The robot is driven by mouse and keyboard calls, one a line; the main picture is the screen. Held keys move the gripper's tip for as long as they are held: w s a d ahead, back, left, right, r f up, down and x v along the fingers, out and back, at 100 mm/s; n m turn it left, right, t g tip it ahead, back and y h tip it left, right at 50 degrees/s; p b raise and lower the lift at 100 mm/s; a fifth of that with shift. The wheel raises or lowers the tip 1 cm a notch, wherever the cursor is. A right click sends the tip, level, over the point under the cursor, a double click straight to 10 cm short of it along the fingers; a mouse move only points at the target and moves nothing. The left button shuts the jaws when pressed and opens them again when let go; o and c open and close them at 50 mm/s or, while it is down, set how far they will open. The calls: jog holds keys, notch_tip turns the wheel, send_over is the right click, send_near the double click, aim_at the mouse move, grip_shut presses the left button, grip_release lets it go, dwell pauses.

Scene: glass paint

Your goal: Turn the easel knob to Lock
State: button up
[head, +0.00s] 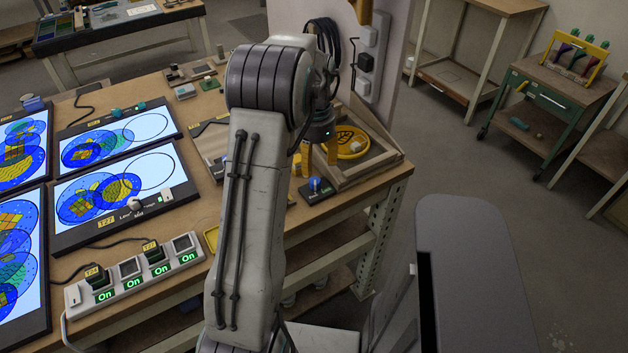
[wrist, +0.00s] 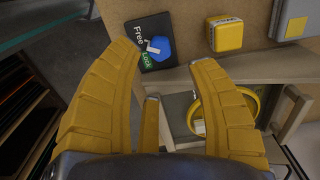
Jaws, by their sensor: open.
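The easel knob (head: 318,184) is blue and sits on a small black plate at the front edge of the wooden bench. In the wrist view the knob (wrist: 164,50) has a white pointer mark on its left side. The plate (wrist: 137,22) carries the words Free and Lock; I cannot tell surely which one the mark points to. My gripper (head: 320,153) hangs just above the knob, pointing down. In the wrist view my gripper (wrist: 165,61) is open and empty, its yellow fingers spread to either side of the knob, not visibly touching it.
A yellow block (wrist: 227,36) lies near the plate. Lit screens (head: 117,138) and a power strip (head: 135,284) fill the bench's left.

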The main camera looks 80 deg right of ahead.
aim_at(315, 180)
jog(key=shift+f+m, duration=0.3)
jog(key=shift+f, duration=3.4)
jog(key=shift+c, duration=0.6)
grip_shut()
